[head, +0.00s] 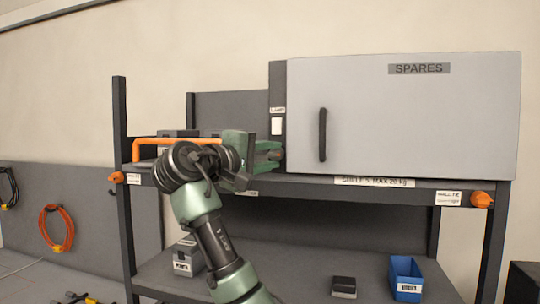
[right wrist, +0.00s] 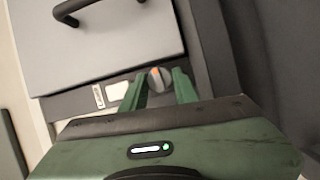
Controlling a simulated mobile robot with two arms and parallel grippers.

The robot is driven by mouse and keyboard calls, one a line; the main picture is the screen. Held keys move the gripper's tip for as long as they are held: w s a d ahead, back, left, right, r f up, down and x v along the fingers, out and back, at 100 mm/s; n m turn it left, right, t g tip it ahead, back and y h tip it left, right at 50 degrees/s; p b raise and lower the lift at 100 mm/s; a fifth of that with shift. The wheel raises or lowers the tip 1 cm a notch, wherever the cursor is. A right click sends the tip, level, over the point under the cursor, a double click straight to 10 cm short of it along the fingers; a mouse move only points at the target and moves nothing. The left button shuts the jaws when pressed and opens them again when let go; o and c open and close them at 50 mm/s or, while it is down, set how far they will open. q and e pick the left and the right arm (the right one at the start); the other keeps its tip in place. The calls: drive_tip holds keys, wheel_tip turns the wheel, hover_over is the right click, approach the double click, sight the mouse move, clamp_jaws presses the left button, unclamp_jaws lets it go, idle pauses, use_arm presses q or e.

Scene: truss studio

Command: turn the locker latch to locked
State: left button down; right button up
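The grey spares locker (head: 430,120) stands on the shelf with its door shut and a dark bar handle (head: 322,135). Its latch, a round grey knob with an orange mark (right wrist: 158,80), sits on the dark strip beside the door in the right wrist view. My right gripper (head: 272,153) is at that strip and hides the knob in the head view. In the right wrist view the gripper (right wrist: 160,76) has its green fingers apart, one on each side of the knob, with narrow gaps seeming to show. My left gripper is not in view.
A white plate (right wrist: 118,90) and a small label (right wrist: 99,96) are on the strip beside the knob. An orange-handled thing (head: 150,144) lies on the shelf left of the locker. A blue bin (head: 406,278) and a dark box (head: 344,287) stand on the lower shelf.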

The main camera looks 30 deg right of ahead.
clamp_jaws()
drive_tip(key=shift+m+y, duration=0.3)
drive_tip(key=shift+m, duration=0.2)
drive_tip(key=o, duration=0.7)
unclamp_jaws()
drive_tip(key=shift+d, duration=0.1)
